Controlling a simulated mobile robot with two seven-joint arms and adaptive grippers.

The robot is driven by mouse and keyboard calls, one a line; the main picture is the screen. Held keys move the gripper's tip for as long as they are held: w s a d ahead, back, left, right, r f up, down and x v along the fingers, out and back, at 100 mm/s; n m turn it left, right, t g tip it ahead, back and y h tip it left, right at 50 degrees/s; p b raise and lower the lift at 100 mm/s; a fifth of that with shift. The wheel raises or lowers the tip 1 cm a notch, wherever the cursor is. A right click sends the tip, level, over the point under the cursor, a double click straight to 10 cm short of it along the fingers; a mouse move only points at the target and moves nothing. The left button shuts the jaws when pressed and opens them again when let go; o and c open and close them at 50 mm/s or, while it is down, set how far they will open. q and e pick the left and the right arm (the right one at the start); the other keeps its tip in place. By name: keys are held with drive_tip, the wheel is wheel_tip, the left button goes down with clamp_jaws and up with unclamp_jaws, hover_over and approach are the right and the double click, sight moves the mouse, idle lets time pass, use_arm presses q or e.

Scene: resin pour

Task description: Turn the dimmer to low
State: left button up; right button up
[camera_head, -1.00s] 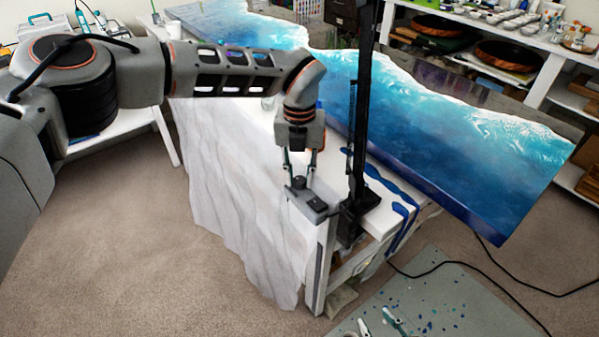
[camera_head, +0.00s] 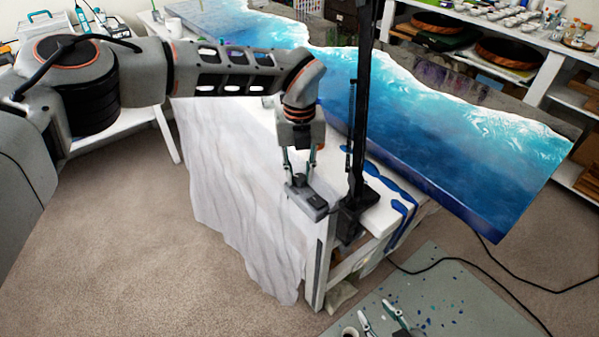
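The dimmer is a small dark grey box (camera_head: 313,208) on the near corner of the white-draped table, with a dark knob (camera_head: 299,181) on top. My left gripper (camera_head: 299,174) points straight down over it. Its two fingers are apart and come down on either side of the knob. Whether they touch or squeeze the knob is too small to tell. The knob's pointer and any markings cannot be made out. My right gripper (camera_head: 384,322) shows at the bottom edge, low over the grey mat, with its fingers apart and nothing visible between them.
A black upright post (camera_head: 359,120) on a dark base stands just right of the dimmer. A large blue resin slab (camera_head: 440,140) lies behind it. A grey mat (camera_head: 470,310) with blue specks and a black cable are on the floor at right. Carpet at left is clear.

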sight(299, 177)
use_arm(q)
drive_tip(key=shift+o, duration=0.7)
drive_tip(key=shift+r, duration=0.1)
drive_tip(key=shift+r, duration=3.9)
